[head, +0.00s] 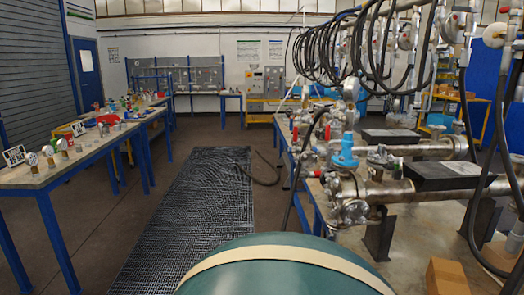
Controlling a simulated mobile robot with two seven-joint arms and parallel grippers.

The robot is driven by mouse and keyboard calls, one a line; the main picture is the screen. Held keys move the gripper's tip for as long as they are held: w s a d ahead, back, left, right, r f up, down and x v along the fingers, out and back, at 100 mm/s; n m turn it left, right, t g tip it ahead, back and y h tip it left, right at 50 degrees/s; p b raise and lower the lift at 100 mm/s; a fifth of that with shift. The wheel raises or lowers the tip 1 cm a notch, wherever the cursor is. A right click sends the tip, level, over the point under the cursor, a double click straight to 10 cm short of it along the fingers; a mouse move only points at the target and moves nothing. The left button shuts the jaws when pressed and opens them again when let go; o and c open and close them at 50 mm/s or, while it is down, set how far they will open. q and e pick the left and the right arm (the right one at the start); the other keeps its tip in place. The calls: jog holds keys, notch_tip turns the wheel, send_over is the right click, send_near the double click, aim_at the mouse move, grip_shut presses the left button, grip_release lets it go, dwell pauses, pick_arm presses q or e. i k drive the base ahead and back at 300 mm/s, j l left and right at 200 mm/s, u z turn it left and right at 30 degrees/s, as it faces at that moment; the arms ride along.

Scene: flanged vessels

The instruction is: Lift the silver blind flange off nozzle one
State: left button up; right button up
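Silver flanged pipework lies on the bench at the right. A silver flanged fitting (350,212) sits at the near end of the closest pipe, and another silver fitting (381,158) stands upright on top of that pipe. A blue valve (345,152) stands just left of the upper fitting. I cannot tell which of these, if any, is the blind flange, and no mark for nozzle one is readable. Neither of my grippers is in view.
A blue-legged bench (40,178) with gauges and small parts runs along the left. A dark floor mat (200,205) covers the aisle between. Black hoses (335,45) hang at the upper right. A cardboard box (446,277) stands at the lower right.

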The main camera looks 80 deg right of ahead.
aim_at(381, 150)
jog(key=z, duration=3.4)
